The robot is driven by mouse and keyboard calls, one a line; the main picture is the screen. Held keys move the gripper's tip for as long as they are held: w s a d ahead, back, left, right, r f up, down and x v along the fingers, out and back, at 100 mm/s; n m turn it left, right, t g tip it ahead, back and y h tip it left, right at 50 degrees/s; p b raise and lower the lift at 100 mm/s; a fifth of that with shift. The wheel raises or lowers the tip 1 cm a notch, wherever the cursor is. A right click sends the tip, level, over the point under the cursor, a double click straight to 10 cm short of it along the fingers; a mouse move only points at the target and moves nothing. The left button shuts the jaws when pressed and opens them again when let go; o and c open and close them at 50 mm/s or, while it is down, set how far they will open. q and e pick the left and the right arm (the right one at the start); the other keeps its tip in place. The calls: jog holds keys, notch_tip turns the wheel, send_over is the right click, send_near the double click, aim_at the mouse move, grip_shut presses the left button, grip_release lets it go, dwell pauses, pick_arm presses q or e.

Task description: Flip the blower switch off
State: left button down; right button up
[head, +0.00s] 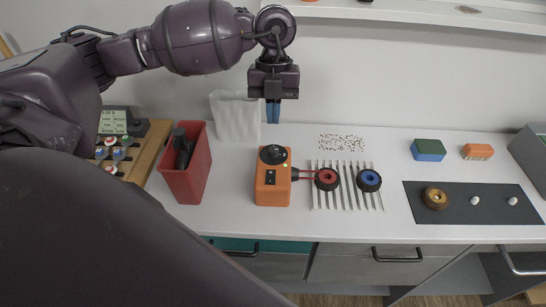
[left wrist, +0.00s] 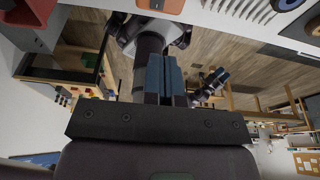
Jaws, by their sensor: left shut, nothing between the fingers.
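The orange blower box (head: 273,178) stands on the white table left of centre in the head view.
A red bin (head: 188,170) with a black tool stands left of the box. To the right are a slatted rack (head: 345,195), red (head: 327,179) and blue (head: 369,180) rings and a dark mat (head: 470,212). A white cloth-like sheet (head: 236,115) leans behind the box.

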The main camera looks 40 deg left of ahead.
pick_arm(q)
send_over(273, 174)
notch_tip(273, 174, down, 12)
jog(key=shift+w+a+r+p, duration=0.1)
jog(key=shift+w+a+p, duration=0.05)
jog(key=shift+p, duration=0.25)
jog(key=shift+w+f, duration=0.1)
jog(key=shift+f, duration=0.85)
jog(key=shift+a, duration=0.1)
jog(key=shift+w+a+f+b, duration=0.1)
jog(key=shift+w+f+b, duration=0.1)
jog(key=shift+f+b, duration=0.3)
jog(key=shift+p, duration=0.3)
jog(key=shift+s+r, duration=0.1)
jog(key=shift+s, duration=0.1)
jog(key=shift+s+d+r+p, duration=0.25)
jog(key=shift+s+d+p, duration=0.2)
jog(key=shift+s+p, duration=0.1)
